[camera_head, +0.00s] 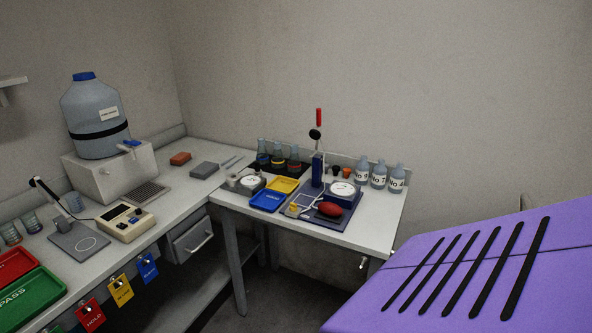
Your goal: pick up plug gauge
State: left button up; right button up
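I cannot make out a plug gauge for certain. On the right-hand table, a dark blue stand (318,170) carries a slim rod with a red top (319,117) and a black knob. At its foot are a white round dial (343,188) and a red oval object (330,209) on a dark blue base. A second white dial (250,182) sits to the left, beside a blue tray (268,201) and a yellow tray (284,185). Small parts between them are too small to identify. Neither of my grippers is in view.
Flasks (278,157) and labelled bottles (379,174) line the table's back. The left bench holds a large water jug (95,118), a beige meter (126,223), a red tray (14,264) and a green tray (30,298). A slotted purple surface (470,265) fills the lower right; its owner is unclear.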

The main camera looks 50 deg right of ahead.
aim_at(257, 171)
jog(key=z, duration=1.4)
